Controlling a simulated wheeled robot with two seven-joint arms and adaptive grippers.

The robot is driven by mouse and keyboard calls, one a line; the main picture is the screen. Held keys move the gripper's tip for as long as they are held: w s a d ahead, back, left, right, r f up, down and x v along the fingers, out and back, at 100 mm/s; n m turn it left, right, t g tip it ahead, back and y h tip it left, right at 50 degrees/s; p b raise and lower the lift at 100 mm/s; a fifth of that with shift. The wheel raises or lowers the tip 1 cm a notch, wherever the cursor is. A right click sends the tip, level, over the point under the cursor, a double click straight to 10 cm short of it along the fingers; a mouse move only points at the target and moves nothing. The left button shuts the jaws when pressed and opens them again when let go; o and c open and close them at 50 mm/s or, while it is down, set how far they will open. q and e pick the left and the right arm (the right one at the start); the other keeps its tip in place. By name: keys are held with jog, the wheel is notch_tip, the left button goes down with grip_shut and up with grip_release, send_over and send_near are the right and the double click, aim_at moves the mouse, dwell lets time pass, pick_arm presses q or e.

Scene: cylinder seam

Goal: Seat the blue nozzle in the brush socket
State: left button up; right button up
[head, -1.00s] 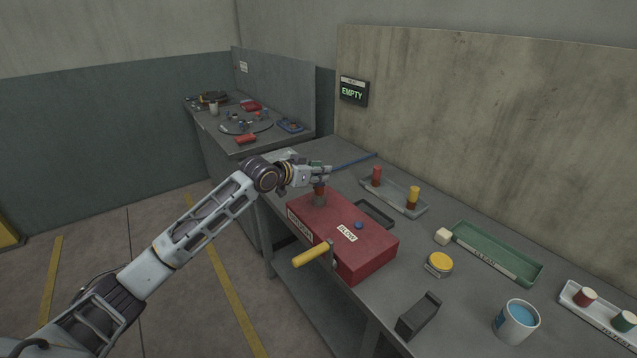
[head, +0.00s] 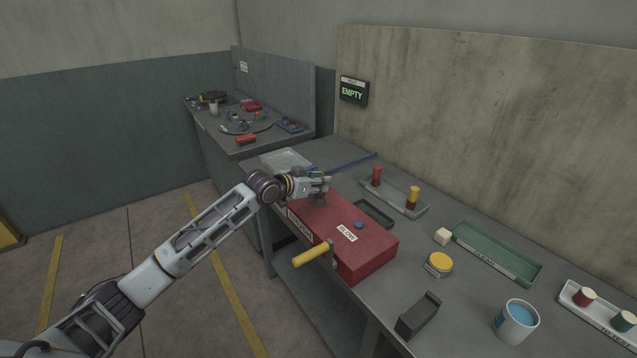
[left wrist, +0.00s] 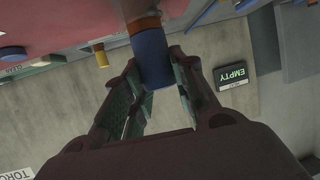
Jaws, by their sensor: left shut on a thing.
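My left gripper (head: 325,184) is over the far left end of the red box (head: 362,256), low above its top. In the left wrist view the fingers (left wrist: 156,66) are shut on the blue nozzle (left wrist: 151,56), a blue cylinder with an orange band (left wrist: 143,24) at its far end. The band lines up with a grey collar (left wrist: 134,8) at the red box. I cannot tell whether it is inside or only against it. In the head view the gripper mostly hides the nozzle and socket. My right gripper is not in view.
A yellow-handled lever (head: 311,254) sticks out from the box front, and a blue button (head: 359,225) is on top. A grey tray (head: 399,203) with red and yellow cylinders stands behind. A green tray (head: 498,256), yellow-topped tin (head: 439,263) and cup (head: 515,322) are to the right. A sign (head: 353,91) reads EMPTY.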

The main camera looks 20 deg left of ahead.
pick_arm(q)
jog(key=shift+f, duration=0.1)
jog(key=o, duration=1.1)
jog(key=shift+c, duration=0.2)
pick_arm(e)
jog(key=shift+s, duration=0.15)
pick_arm(q)
jog(key=b+v, duration=0.1)
jog(key=v, duration=1.1)
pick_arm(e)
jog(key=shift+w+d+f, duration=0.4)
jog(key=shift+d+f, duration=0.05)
